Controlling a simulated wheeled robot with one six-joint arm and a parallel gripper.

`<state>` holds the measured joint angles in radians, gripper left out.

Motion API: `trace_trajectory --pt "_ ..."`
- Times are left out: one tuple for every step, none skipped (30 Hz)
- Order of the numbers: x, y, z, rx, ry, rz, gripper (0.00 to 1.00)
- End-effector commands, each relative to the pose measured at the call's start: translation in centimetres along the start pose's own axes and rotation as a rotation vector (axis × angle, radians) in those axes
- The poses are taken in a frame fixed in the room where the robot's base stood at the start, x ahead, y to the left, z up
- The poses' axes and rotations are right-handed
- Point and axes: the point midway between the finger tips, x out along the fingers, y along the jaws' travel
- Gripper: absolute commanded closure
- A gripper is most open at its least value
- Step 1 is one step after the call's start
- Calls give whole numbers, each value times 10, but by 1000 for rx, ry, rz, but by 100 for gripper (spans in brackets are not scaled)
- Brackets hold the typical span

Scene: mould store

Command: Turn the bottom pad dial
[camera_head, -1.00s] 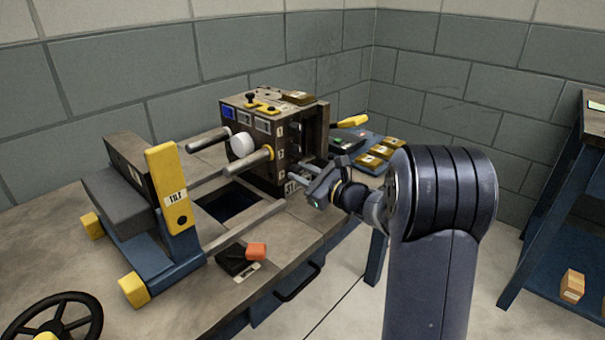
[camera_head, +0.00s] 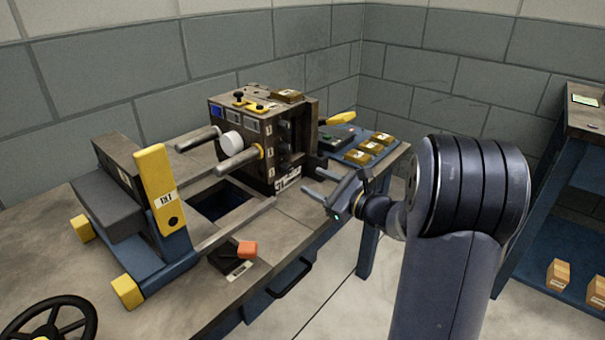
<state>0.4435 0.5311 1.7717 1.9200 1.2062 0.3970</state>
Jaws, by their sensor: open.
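The dark mould block (camera_head: 235,125) stands on the bench with a column of dark dials on its right side face, beside small numbered labels. The bottom dial (camera_head: 284,167) is small and dark, low on that face; which way it is turned cannot be made out. My gripper (camera_head: 314,182) is open and empty, to the right of and slightly below the bottom dial. Its two fingers point left toward the block, with a visible gap between them and the dial.
Two guide rods and a white knob (camera_head: 231,144) stick out of the block's front. A yellow lever (camera_head: 338,118) and a blue tray of brass pieces (camera_head: 352,155) lie behind my gripper. A yellow tilt post (camera_head: 159,190) stands left. Bench surface near the orange piece (camera_head: 247,249) is mostly clear.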

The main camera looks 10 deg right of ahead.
Motion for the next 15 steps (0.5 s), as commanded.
trace_trajectory --pt "-8 -1 0 1 2 -3 54" --pt "-12 -1 0 0 2 -3 54" --pt "-16 -1 0 0 1 -3 54" --pt "-19 -1 0 0 1 -2 54" --pt "-21 -1 0 0 1 -1 54" --pt "-23 0 0 0 1 0 54" --pt "-24 0 0 0 1 0 54" --pt "-25 0 0 0 1 0 54" --pt "-25 0 0 0 1 0 54" --pt "-26 0 0 0 1 0 54" --pt "-26 0 0 0 0 1 54" --pt "-25 0 0 0 0 1 54" --pt "-25 0 0 0 0 1 54" --pt "-25 0 0 0 0 1 54" --pt "-25 0 0 0 0 1 54"
